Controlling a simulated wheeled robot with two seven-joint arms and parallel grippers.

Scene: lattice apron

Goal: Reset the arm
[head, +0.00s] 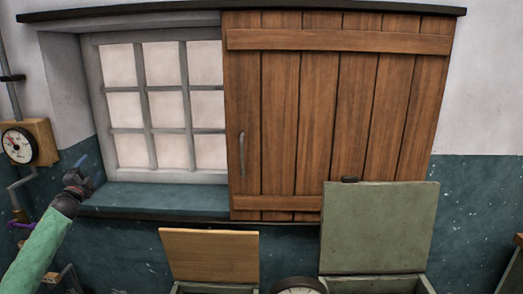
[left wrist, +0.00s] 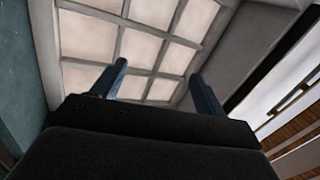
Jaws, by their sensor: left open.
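My left gripper (head: 82,162) is raised in front of the lower left corner of the window (head: 128,155), near the left end of the blue sill (head: 160,197). Its arm, in a green sleeve, comes in from the lower left. In the left wrist view, the two fingers (left wrist: 158,84) stand wide apart with nothing between them, and the window panes (left wrist: 140,45) show beyond. My right gripper is in neither view.
A wooden plank shutter (head: 300,110) with a metal handle covers the right of the window. Below stand a box with a raised wooden lid (head: 210,255) and one with a raised green lid (head: 380,228). A gauge (head: 17,145) hangs at the left. A round dial (head: 298,286) shows at the bottom.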

